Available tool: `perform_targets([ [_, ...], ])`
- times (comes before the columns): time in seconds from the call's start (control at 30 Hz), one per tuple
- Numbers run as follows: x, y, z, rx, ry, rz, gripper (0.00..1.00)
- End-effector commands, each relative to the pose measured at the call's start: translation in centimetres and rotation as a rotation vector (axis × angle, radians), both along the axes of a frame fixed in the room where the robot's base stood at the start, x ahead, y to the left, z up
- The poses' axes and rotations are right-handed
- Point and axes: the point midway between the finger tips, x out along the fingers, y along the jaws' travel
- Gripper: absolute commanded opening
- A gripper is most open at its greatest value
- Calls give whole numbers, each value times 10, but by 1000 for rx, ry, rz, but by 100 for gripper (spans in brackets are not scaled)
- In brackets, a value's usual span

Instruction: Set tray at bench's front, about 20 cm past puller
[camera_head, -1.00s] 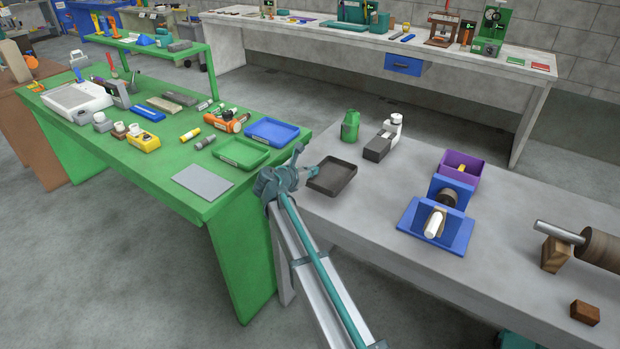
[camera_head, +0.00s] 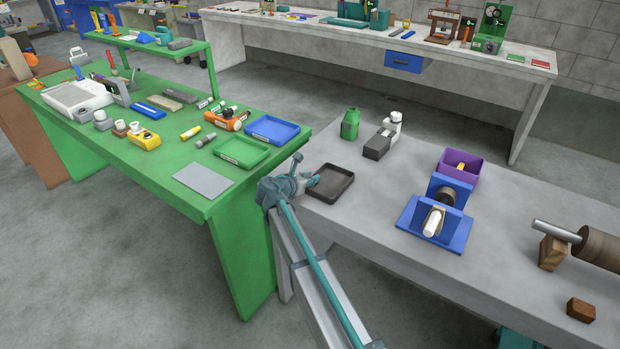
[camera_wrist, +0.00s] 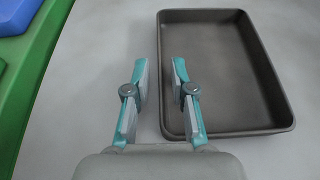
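A dark grey rectangular tray (camera_head: 343,190) lies flat on the grey bench (camera_head: 385,215), near its left end and front edge. My gripper (camera_head: 313,182) is at the tray's left side. In the wrist view, my gripper (camera_wrist: 159,68) is open, with a clear gap between its fingers. The left rim of the tray (camera_wrist: 235,75) runs between them: one finger is outside the tray, the other over its inside. I cannot tell whether they touch it. A blue fixture with a white-ended shaft (camera_head: 410,219), possibly the puller, stands on the bench to the right.
A green bottle (camera_head: 350,124) and a grey-white device (camera_head: 383,136) stand behind the tray. A purple bin (camera_head: 474,165) is behind the blue fixture. Wooden blocks (camera_head: 581,309) lie at the right. The green table (camera_head: 160,165) is close on the left. Bench between tray and fixture is clear.

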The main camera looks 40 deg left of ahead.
Motion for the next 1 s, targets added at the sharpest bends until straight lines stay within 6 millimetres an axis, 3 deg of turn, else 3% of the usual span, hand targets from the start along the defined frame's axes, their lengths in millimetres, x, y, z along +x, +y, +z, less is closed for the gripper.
perform_targets([
  [0.37,0,0,3,0,0,0,31],
  [0.47,-8,-1,5,1,0,2,31],
  [1.0,-94,-7,41,1,0,2,31],
])
